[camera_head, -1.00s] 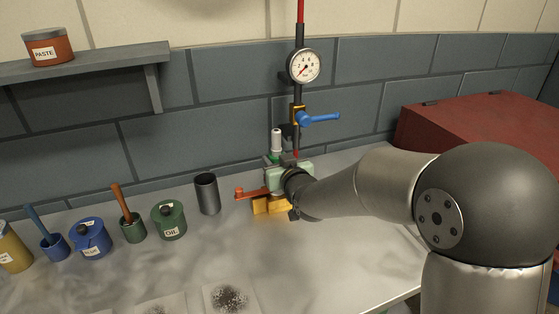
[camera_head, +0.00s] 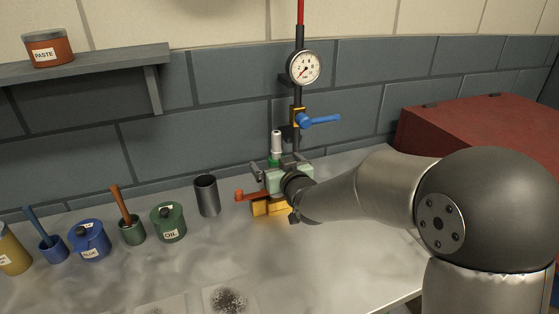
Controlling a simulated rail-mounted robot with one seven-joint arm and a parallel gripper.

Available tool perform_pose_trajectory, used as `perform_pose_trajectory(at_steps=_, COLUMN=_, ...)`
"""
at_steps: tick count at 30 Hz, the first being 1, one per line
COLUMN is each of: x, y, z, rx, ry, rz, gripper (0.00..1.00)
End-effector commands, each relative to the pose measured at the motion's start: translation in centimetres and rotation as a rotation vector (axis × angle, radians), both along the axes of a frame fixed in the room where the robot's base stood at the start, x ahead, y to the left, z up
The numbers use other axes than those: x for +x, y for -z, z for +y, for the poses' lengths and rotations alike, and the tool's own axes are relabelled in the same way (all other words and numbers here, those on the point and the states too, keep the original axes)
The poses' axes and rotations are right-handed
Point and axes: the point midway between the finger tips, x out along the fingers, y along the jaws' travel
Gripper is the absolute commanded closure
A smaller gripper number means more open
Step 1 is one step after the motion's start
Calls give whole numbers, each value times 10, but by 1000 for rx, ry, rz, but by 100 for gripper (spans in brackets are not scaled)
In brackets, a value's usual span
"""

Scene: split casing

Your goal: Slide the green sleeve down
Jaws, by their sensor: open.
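The green sleeve (camera_head: 274,160) shows as a small green band low on an upright white-topped post (camera_head: 277,141) at the back of the bench. My gripper (camera_head: 270,166) is at the sleeve, with its grey fingers spread apart to either side of it. The pale green hand body stands in front and hides the lower part of the post. I cannot tell whether a finger touches the sleeve.
A yellow block (camera_head: 267,208) and a red-orange lever (camera_head: 250,195) sit below my gripper. A pressure gauge (camera_head: 305,67) and blue valve handle (camera_head: 320,119) are above. A grey cup (camera_head: 207,195) and green oil pot (camera_head: 168,222) stand to the left.

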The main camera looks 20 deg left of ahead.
Motion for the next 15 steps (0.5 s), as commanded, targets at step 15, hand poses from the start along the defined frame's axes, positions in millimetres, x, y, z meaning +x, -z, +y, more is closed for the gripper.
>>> perform_pose_trajectory(at_steps=15, x=-30, y=0, z=-24, rx=0, ry=0, rz=-1, gripper=0)
